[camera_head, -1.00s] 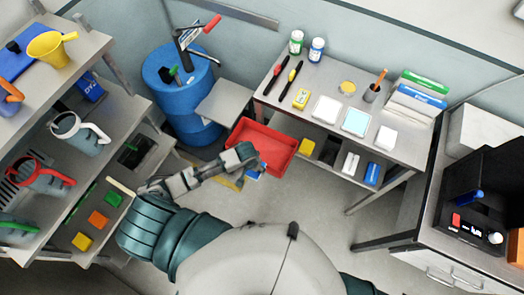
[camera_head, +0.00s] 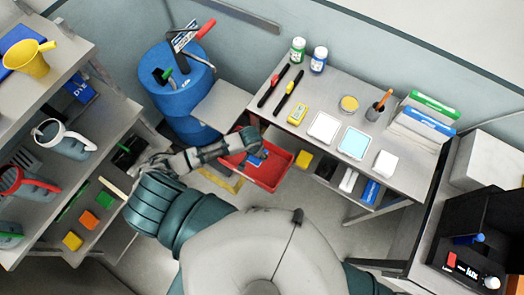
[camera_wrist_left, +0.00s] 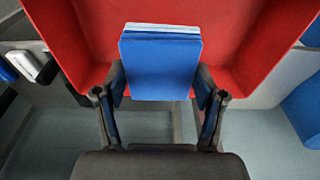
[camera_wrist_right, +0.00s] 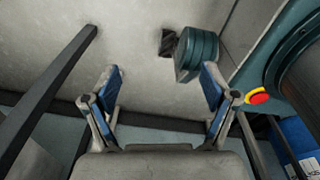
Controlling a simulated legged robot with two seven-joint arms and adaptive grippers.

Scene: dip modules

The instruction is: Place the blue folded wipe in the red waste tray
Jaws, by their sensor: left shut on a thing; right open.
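The blue folded wipe (camera_wrist_left: 160,65) has a white edge and sits between the fingers of my left gripper (camera_wrist_left: 161,95), which is shut on it. In the left wrist view the red waste tray (camera_wrist_left: 80,25) spreads behind and around the wipe. In the head view my left gripper (camera_head: 255,150) is over the red waste tray (camera_head: 270,175), with the wipe (camera_head: 257,160) showing blue against the red. I cannot tell whether the wipe touches the tray. My right gripper (camera_wrist_right: 162,95) is open and empty, seen only in the right wrist view.
A grey bench (camera_head: 330,90) stands right of the tray with bottles, pens, white trays and boxes. A blue drum (camera_head: 180,90) stands behind left. Shelves (camera_head: 115,100) with jugs and coloured blocks are at the left. A black device (camera_head: 485,220) is at the right.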

